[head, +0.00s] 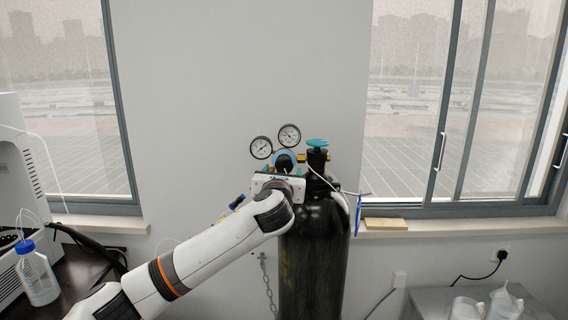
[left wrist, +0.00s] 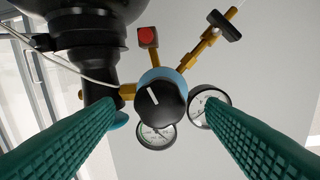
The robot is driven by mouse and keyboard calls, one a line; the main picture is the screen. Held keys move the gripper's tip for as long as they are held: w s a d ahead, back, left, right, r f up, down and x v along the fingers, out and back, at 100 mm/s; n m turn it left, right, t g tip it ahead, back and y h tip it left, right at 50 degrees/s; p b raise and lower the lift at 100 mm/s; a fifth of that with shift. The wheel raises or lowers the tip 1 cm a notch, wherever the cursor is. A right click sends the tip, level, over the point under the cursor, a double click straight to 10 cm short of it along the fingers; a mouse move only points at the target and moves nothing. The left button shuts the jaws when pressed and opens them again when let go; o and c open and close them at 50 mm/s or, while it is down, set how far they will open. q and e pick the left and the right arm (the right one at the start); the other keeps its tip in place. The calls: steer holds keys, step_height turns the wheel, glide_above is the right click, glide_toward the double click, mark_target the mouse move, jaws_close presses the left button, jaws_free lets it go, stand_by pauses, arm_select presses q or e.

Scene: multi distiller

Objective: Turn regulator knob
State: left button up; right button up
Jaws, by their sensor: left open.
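The regulator knob (left wrist: 160,103) is black with a white pointer line and sits on a blue regulator body (left wrist: 178,78). In the head view the knob (head: 285,158) shows just above my left gripper (head: 278,180). In the left wrist view my left gripper (left wrist: 159,106) is open, its two green fingers spread to either side of the knob. The fingers look apart from the knob, with nothing between them in their grip; the exact depth gap is hard to tell. Two round gauges (head: 261,147) (head: 289,135) stand above the knob. My right gripper is not in view.
A black gas cylinder (head: 318,260) with a teal valve handwheel (head: 317,142) stands by the wall, behind my left arm. A thin white hose runs beside the regulator. A bench with a blue-capped bottle (head: 36,275) is at left; a metal table with white jugs (head: 466,308) is at right.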

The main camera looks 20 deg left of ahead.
mark_target(284, 167)
arm_select(q)
steer(key=shift+p+x, duration=0.4)
steer(key=shift+x, duration=1.85)
steer(key=shift+s, duration=0.1)
steer(key=c, duration=1)
steer(key=shift+o, duration=0.2)
